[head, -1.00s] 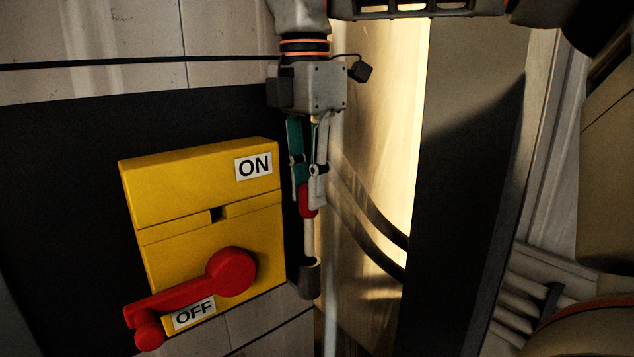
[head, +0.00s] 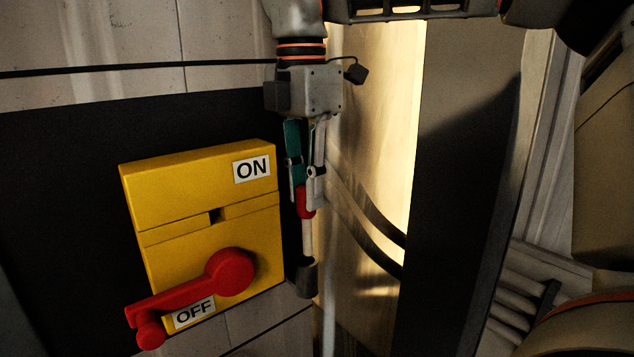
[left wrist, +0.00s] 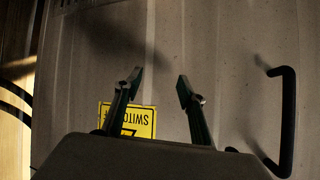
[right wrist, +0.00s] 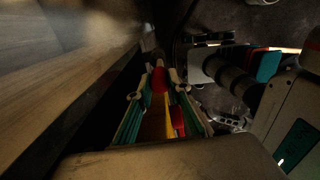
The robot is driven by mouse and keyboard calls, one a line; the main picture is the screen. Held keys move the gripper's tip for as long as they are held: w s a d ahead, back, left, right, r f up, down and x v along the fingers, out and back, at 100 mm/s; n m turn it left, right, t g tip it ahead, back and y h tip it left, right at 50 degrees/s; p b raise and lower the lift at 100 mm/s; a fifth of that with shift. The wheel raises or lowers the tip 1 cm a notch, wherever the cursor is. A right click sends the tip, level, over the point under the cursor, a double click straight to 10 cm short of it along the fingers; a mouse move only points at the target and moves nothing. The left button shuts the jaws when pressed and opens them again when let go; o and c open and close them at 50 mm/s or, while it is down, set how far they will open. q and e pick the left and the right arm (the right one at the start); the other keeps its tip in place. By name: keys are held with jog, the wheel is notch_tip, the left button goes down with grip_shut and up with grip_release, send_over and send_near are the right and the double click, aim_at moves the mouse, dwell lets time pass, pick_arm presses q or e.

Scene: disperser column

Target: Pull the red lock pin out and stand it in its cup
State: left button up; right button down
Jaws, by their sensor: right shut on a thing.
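The red lock pin has a red head (head: 306,204) and a pale shaft (head: 307,238). It hangs upright just right of the yellow switch box. My right gripper (head: 306,190) points down and is shut on the red head, which also shows between the fingers in the right wrist view (right wrist: 160,80). The shaft's lower end meets a small dark cup (head: 307,280). I cannot tell how deep the end sits inside it. My left gripper (left wrist: 159,80) is open and empty before a grey panel in the left wrist view.
The yellow switch box (head: 180,195) has its red lever (head: 190,292) turned to OFF. A lit pale surface (head: 375,140) and a dark post (head: 450,200) stand right of the pin. A black handle (left wrist: 288,120) is right of my left gripper.

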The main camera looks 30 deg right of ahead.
pick_arm(q)
jog(key=shift+f, duration=0.25)
dwell(0.4)
jog(key=shift+f+b, duration=0.15)
jog(key=shift+b, duration=0.2)
jog(key=shift+r, duration=0.25)
dwell(0.3)
jog(key=shift+r+p, duration=0.3)
jog(key=shift+p, duration=0.15)
dwell(0.4)
jog(key=shift+s+r+p, duration=0.15)
jog(key=shift+r+p, duration=0.2)
jog(key=shift+r, duration=0.3)
dwell(0.4)
jog(key=shift+s+f, duration=0.1)
dwell(0.5)
